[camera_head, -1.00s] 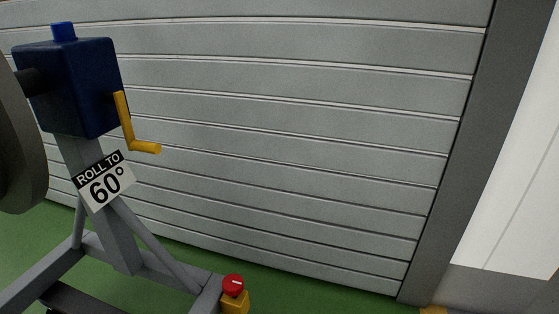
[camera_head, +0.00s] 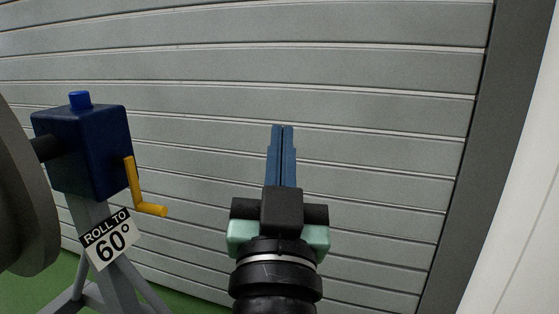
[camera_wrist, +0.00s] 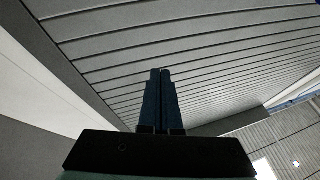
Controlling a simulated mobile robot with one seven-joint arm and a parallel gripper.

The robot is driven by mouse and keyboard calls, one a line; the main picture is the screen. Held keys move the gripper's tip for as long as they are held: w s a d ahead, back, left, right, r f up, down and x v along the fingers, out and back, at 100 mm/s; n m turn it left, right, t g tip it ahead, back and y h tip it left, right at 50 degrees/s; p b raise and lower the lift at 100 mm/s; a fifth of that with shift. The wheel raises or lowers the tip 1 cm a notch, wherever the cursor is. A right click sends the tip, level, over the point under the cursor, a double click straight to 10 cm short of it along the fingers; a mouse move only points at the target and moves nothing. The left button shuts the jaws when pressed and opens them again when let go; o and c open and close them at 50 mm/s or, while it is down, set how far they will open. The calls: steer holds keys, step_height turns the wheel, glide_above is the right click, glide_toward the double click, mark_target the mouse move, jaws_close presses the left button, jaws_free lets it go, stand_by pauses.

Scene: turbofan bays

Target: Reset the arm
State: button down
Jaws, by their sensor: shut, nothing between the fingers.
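My gripper (camera_head: 282,128) stands upright in the middle of the head view, its two blue fingers pointing up and lying side by side. It is shut and empty. In the wrist view its fingers (camera_wrist: 160,72) also lie together, with a grey slatted surface beyond them. Nothing touches the fingers in either view. My black wrist and pale green gripper body show below the fingers in the head view.
A grey slatted shutter (camera_head: 370,110) fills the background, with a dark post (camera_head: 475,150) at right. At left stand a dark blue box (camera_head: 85,150) with a yellow crank (camera_head: 135,190), a "ROLL TO 60°" sign (camera_head: 110,240) and a large grey disc (camera_head: 25,210).

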steer(key=s+r+n+t+p, duration=0.1)
steer(key=s+r+t+p, duration=0.1)
steer(key=s+r, duration=0.55)
steer(key=s+r+n+t+p, duration=0.15)
steer(key=s+r, duration=0.25)
steer(key=r, duration=0.6)
step_height(320, 180, up, 35)
steer(key=w+p, duration=0.1)
steer(key=p, duration=3.4)
steer(key=shift+a+f+m+t+y, duration=0.15)
steer(key=shift+m+t+y, duration=0.2)
steer(key=shift+m+y, duration=0.1)
steer(key=c, duration=1.6)
jaws_free()
steer(key=shift+r+p, duration=0.25)
steer(key=shift+p, duration=0.05)
steer(key=c, duration=1.3)
jaws_free()
steer(key=shift+r, duration=0.1)
steer(key=shift+c, duration=0.2)
steer(key=o, duration=0.5)
steer(key=shift+o, duration=0.2)
steer(key=shift+a, duration=0.1)
